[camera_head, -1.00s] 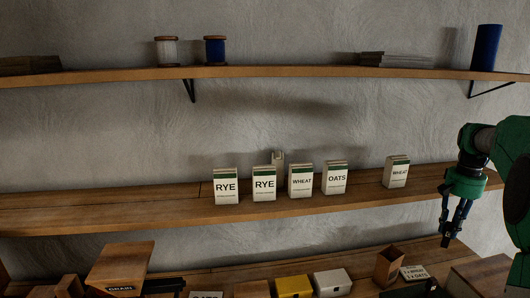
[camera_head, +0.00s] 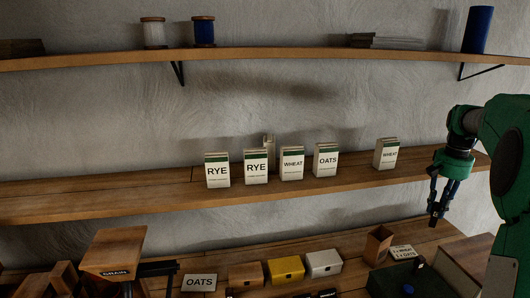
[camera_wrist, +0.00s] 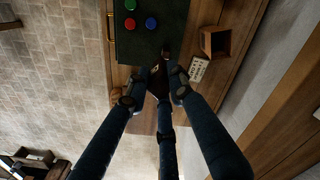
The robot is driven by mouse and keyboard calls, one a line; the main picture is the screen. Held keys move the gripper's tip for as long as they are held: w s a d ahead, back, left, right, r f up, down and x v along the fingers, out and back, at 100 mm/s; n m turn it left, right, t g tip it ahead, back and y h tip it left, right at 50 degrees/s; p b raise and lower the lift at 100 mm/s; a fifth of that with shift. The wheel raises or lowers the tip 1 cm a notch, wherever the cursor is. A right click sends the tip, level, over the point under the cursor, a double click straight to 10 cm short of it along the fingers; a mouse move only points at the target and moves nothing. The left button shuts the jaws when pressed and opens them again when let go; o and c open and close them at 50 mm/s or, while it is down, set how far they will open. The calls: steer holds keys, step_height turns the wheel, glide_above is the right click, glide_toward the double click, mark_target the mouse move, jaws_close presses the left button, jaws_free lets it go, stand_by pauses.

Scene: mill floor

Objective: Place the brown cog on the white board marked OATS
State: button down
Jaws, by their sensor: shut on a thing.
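My gripper (camera_head: 434,215) is at the right, in the air over the right end of the lower bench. In the wrist view its fingers (camera_wrist: 158,80) come together on a small dark brownish thing. The fingers hide most of it, so its toothed shape cannot be made out; no other brown cog shows. The white board marked OATS (camera_head: 199,282) lies on the lower bench at bottom left, well left of my gripper. Its visible top looks bare.
A brown box (camera_head: 245,275), a yellow box (camera_head: 286,269) and a white box (camera_head: 323,263) stand right of the board. Packets line the shelf (camera_head: 100,200) above.

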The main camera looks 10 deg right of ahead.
steer(key=s+a+f+p, duration=0.4)
steer(key=s+f, duration=0.3)
steer(key=f, duration=0.3)
steer(key=s+a+f+m+p, duration=0.1)
steer(key=s+a+f+p, duration=0.2)
steer(key=s+a+f, duration=0.3)
step_height(320, 180, down, 6)
steer(key=shift+s+a+r+p, duration=0.25)
steer(key=shift+s+p, duration=0.1)
steer(key=shift+s, duration=0.85)
steer(key=shift+w+d, duration=0.1)
steer(key=w+d+f, duration=0.1)
steer(key=w+d, duration=0.9)
steer(key=w, duration=0.1)
steer(key=shift+f, duration=0.25)
steer(key=shift+w+d, duration=0.1)
steer(key=shift+w, duration=0.05)
steer(key=shift+w+d+f, duration=0.1)
steer(key=shift+f, duration=0.8)
steer(key=shift+w+d+f, duration=0.1)
steer(key=shift+f, duration=0.8)
